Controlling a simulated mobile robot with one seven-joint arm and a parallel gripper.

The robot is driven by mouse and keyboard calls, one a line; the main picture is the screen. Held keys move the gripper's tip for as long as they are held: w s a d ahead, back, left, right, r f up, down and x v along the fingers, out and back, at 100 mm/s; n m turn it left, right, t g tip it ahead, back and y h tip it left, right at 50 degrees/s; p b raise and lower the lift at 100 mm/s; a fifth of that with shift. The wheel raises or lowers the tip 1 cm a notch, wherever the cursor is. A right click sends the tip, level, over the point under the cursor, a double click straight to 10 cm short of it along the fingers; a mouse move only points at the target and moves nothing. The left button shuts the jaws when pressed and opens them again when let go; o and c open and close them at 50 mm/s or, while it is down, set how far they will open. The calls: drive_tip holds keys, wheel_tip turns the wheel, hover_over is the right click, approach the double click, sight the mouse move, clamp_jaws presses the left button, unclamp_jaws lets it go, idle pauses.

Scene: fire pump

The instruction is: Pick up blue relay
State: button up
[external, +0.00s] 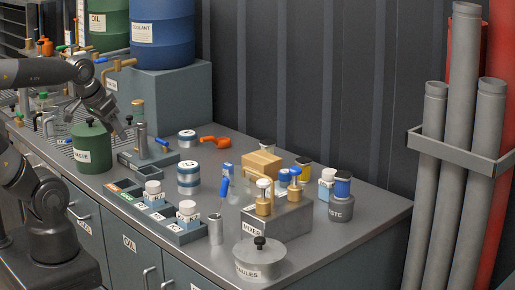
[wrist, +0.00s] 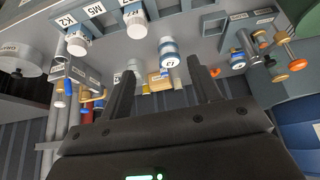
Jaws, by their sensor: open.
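I cannot tell for certain which item is the blue relay. A small blue block with a white label (external: 228,168) stands on the grey bench behind the white-and-blue can. A larger block with a light blue body and white top (external: 327,179) stands at the back right, beside a blue-topped jar. My gripper (external: 121,127) is above the bench's left part, behind the green waste can, apart from both blocks. In the wrist view my gripper (wrist: 161,70) is open and empty, with the banded can (wrist: 169,50) beyond its fingers.
A green waste can (external: 91,147) stands close to my gripper. A slotted tray (external: 158,213) with white-capped parts lies at the front. A grey block (external: 277,220) holds brass-coloured plungers. Blue and green drums stand behind. Some bare bench shows at right (external: 375,217).

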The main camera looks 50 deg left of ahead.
drive_tip(key=n+g, duration=0.1)
drive_tip(key=g, duration=0.5)
hover_over(228, 164)
drive_tip(key=f, duration=1.1)
drive_tip(key=shift+s+a, duration=0.1)
drive_tip(key=shift+s, duration=0.25)
drive_tip(key=shift+w+f, duration=0.1)
drive_tip(key=shift+f, duration=0.15)
drive_tip(key=f, duration=1)
drive_tip(key=shift+w+f, duration=0.25)
drive_tip(key=shift+f, duration=0.1)
drive_tip(key=shift+c, duration=0.4)
